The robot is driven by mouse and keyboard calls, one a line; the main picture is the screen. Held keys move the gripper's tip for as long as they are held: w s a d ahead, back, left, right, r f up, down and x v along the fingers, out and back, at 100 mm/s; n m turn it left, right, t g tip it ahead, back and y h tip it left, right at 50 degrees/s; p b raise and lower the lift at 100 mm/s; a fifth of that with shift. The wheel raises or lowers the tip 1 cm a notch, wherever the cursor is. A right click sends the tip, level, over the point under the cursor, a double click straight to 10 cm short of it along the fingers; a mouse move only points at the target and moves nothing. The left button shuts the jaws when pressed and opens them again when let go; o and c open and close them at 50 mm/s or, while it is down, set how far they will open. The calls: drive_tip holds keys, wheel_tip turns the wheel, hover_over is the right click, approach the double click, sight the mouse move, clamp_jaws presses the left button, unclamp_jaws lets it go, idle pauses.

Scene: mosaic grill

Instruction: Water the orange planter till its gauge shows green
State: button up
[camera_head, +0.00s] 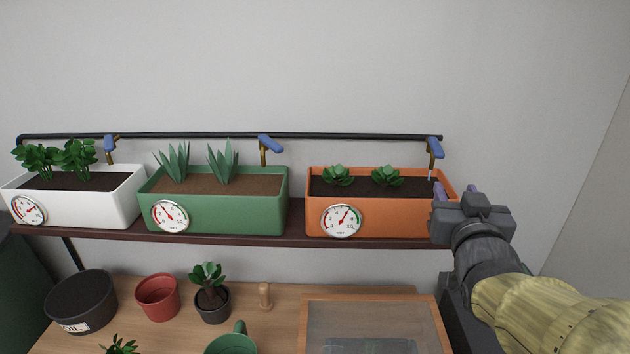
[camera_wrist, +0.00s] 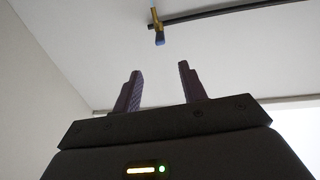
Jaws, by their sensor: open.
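The orange planter (camera_head: 385,222) stands at the right end of the shelf, with dark soil and two small succulents. On its front is a round gauge (camera_head: 342,221). The gauge's red needle points up and slightly right, outside the green band on the dial's right side. Above the planter's right end is a tap with a blue handle (camera_head: 436,148), and a thin pale streak shows below its spout. My gripper (camera_head: 456,191) is open and empty at the planter's right end, below the tap. The wrist view shows the tap (camera_wrist: 158,30) beyond the parted fingers (camera_wrist: 160,78).
A green planter (camera_head: 225,214) and a white planter (camera_head: 90,208) share the shelf (camera_head: 270,240), each with a gauge and tap. A black pipe (camera_head: 350,137) runs along the wall.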

idle(0.8)
drive_tip(key=shift+c, duration=1.3)
drive_tip(key=shift+w+a+f, duration=0.1)
drive_tip(key=shift+f, duration=0.3)
drive_tip(key=c, duration=0.4)
drive_tip(key=a+f+g, duration=0.1)
drive_tip(key=f+g, duration=0.1)
drive_tip(key=f, duration=0.2)
drive_tip(key=a+f+g+y, duration=0.1)
drive_tip(key=a+f+g, duration=0.1)
drive_tip(key=f, duration=0.3)
drive_tip(key=a+f+g+y, duration=0.1)
drive_tip(key=f+g, duration=0.1)
drive_tip(key=f, duration=0.2)
drive_tip(key=shift+w+a+f+n, duration=0.2)
drive_tip(key=shift+f+n, duration=0.15)
drive_tip(key=shift+n, duration=0.05)
clamp_jaws()
drive_tip(key=s+a+f+n+g+y, duration=0.1)
drive_tip(key=s+a+f+g, duration=0.2)
drive_tip(key=f, duration=0.3)
drive_tip(key=s+a+f+g+y, duration=0.1)
drive_tip(key=s+a+f+g, duration=0.3)
drive_tip(key=s+f+g, duration=0.2)
drive_tip(key=shift+s+f+n, duration=0.2)
drive_tip(key=shift+f+n, duration=0.2)
drive_tip(key=shift+f, duration=0.1)
drive_tip(key=shift+w+a, duration=0.15)
